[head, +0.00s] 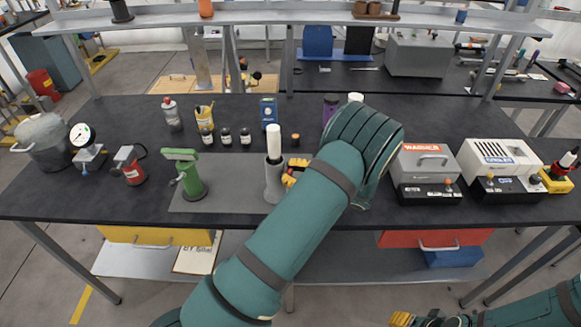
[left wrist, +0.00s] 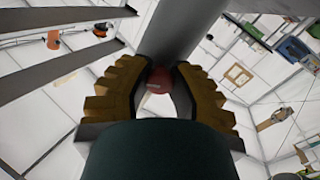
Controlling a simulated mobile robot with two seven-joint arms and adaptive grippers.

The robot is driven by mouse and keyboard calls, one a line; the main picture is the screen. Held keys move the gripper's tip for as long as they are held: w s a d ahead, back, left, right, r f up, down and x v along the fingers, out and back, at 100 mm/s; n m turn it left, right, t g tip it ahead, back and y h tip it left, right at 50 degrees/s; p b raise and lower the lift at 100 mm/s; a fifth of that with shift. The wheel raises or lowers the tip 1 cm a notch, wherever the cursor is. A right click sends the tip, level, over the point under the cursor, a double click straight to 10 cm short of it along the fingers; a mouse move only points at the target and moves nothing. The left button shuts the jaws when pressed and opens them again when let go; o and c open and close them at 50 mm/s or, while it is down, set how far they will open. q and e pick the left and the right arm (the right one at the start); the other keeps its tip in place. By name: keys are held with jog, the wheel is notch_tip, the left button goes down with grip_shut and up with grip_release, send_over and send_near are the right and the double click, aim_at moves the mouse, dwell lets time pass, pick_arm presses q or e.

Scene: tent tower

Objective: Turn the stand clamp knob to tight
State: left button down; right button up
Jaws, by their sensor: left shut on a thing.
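The stand (head: 273,182) is a grey upright with a white cylinder (head: 273,142) in its top, on a grey mat at the middle of the bench. My left gripper (head: 290,180) reaches it from the right, its yellow fingers at the upright's side. In the left wrist view the fingers (left wrist: 158,88) are closed around a red knob (left wrist: 158,78) beside the grey post (left wrist: 182,28). The knob is hidden in the head view. My right gripper (head: 402,318) shows only partly at the bottom edge, away from the bench; its opening is unclear.
A green press-like tool (head: 188,175) stands left of the stand on the mat (head: 232,200). Small dark jars (head: 226,137) and a blue device (head: 268,111) are behind. A warmer box (head: 425,162) stands right of my left forearm. The mat between green tool and stand is clear.

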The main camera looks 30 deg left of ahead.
pick_arm(q)
jog(key=m+p, duration=0.2)
jog(key=m, duration=0.3)
jog(key=shift+r+m+p, duration=0.1)
jog(key=shift+m+p, duration=0.2)
jog(key=shift+p, duration=0.1)
jog(key=m+p, duration=0.2)
jog(key=m, duration=0.3)
jog(key=m+p, duration=0.2)
jog(key=m, duration=0.3)
jog(key=shift+m, duration=0.4)
jog(key=m+p, duration=0.1)
jog(key=m, duration=0.4)
jog(key=shift+m, duration=0.3)
jog(key=c, duration=0.8)
grip_release()
jog(key=shift+o, duration=0.2)
jog(key=shift+d, duration=0.1)
